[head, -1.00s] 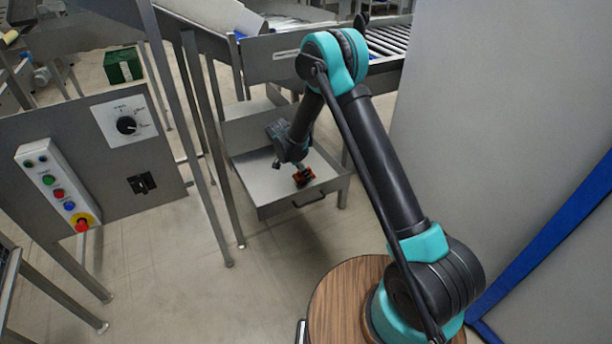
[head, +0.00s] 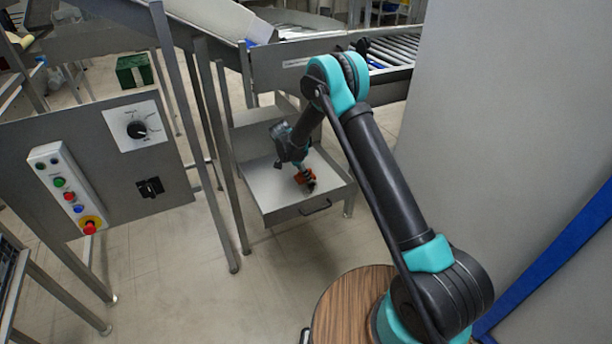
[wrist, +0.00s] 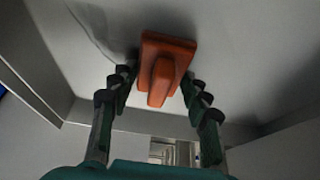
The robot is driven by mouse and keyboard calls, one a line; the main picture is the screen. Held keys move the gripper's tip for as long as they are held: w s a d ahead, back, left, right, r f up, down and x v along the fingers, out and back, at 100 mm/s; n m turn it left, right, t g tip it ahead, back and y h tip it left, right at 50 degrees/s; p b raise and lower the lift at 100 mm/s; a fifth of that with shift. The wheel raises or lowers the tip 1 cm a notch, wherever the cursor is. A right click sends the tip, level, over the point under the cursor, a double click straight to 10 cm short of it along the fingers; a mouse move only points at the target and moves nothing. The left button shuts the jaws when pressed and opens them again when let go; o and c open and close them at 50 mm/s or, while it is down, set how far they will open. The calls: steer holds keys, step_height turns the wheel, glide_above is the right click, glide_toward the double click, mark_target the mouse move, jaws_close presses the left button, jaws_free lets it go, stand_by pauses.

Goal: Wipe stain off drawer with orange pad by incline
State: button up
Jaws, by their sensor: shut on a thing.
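The open metal drawer (head: 268,188) stands under the incline, its front handle (head: 315,207) towards me. My gripper (head: 304,172) reaches down into it and is shut on the orange pad (head: 306,180), near the front right of the drawer floor. In the wrist view the orange pad (wrist: 180,44) shows its raised grip between the two fingers of my gripper (wrist: 158,85). The pad is at or very close to the light floor; exact contact is unclear. A faint grey mark (wrist: 92,28) lies left of the pad; I cannot tell stain from shadow.
The sloping incline (head: 215,18) and its metal legs (head: 222,150) stand left of the drawer. A roller conveyor (head: 390,52) runs behind. A control panel (head: 90,175) is at left, a large grey panel (head: 520,120) at right. Floor before the drawer is clear.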

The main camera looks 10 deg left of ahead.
steer(key=shift+s+d+f, duration=0.15)
steer(key=shift+s+d, duration=0.85)
steer(key=shift+s, duration=0.45)
steer(key=shift+s+d+f, duration=0.2)
steer(key=shift+s+d, duration=0.8)
steer(key=shift+s, duration=0.5)
steer(key=shift+s+d+f, duration=0.15)
steer(key=shift+s+d, duration=0.85)
steer(key=shift+s, duration=0.45)
steer(key=shift+s+d, duration=0.2)
steer(key=shift+s, duration=0.15)
steer(key=shift+s+a, duration=0.1)
steer(key=shift+a, duration=0.05)
steer(key=shift+c, duration=0.2)
